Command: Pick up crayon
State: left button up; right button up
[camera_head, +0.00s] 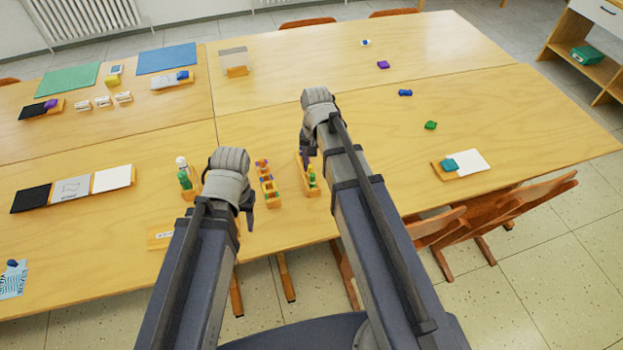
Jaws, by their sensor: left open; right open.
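No crayon can be told for certain at this size. Narrow wooden holders with small coloured pieces stand near the table's front edge: a middle one (271,198), and a right one (313,191) with a green piece (312,176), partly hidden by my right arm. A left one (188,194) holds a green item (184,180) and a white-topped item. My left gripper (247,205) is open, between the left and middle holders in the picture. My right gripper (306,155) is open over the right holder; its fingers are mostly hidden. I see nothing held in either.
Small blue (405,93), green (430,125) and purple (383,64) pieces lie on the right half of the table. A white card with a teal block (449,164) lies at right. Dark, grey and white cards (73,188) lie at left. Wooden chairs (490,215) stand at front right.

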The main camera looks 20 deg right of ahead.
aim_at(313, 175)
jog(key=shift+f+b, duration=1.25)
jog(key=shift+f, duration=0.15)
pick_arm(q)
notch_tip(313, 175, down, 8)
jog(key=b, duration=0.5)
pick_arm(e)
jog(key=f, duration=0.5)
jog(key=shift+a+f, duration=0.1)
jog(key=shift+a, duration=0.3)
pick_arm(q)
jog(key=shift+r, duration=0.1)
pick_arm(e)
jog(key=shift+c, duration=0.3)
grip_shut()
